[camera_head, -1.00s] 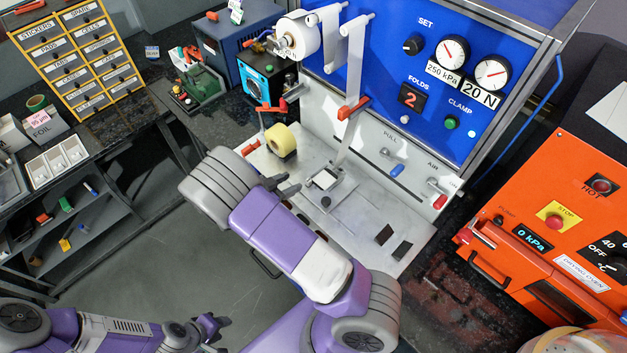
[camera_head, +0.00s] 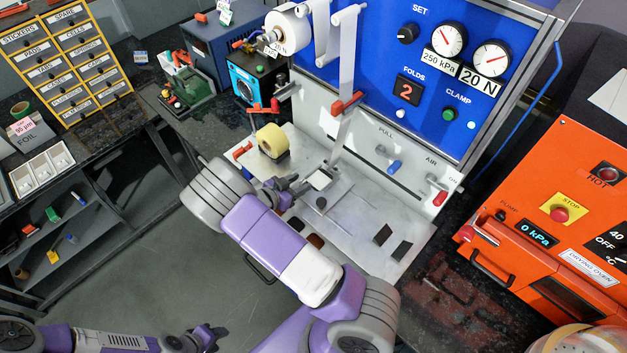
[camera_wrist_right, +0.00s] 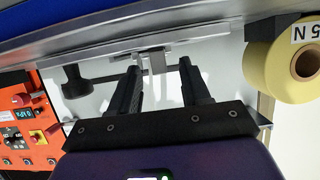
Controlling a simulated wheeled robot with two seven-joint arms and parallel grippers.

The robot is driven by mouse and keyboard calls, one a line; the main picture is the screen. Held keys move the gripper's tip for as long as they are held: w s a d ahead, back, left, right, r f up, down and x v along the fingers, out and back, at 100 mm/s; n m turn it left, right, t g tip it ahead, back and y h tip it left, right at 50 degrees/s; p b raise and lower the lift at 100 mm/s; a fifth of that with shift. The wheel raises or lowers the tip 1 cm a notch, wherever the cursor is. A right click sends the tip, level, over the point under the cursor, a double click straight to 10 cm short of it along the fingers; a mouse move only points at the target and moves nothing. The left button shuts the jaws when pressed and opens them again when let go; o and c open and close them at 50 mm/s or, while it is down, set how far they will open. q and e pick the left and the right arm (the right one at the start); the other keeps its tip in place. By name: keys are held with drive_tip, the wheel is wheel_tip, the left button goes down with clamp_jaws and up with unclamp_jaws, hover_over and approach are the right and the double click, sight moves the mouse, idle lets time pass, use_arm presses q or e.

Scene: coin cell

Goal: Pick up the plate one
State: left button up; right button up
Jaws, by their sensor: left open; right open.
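Two small dark rectangular plates, one (camera_head: 382,235) and another (camera_head: 401,251), lie flat on the right part of the pale metal work deck (camera_head: 350,262). I cannot tell which is plate one. A dark piece (camera_head: 295,223) and a brown piece (camera_head: 315,241) lie at the deck's front edge, partly behind my right arm. My right gripper (camera_head: 285,187) is open beside the small white block (camera_head: 319,180), left of the dark plates. In the right wrist view its two fingers (camera_wrist_right: 158,78) are apart, with a pale metal tab in line between them. My left gripper (camera_head: 212,338) is open, low at the left, away from the deck.
A yellow tape roll (camera_head: 272,141) stands at the deck's left. A white strip hangs from the blue panel (camera_head: 400,80) behind. An orange drying oven (camera_head: 545,230) stands at the right.

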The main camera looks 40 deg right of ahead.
drive_tip(key=shift+c, duration=0.5)
clamp_jaws()
drive_tip(key=shift+r, duration=0.1)
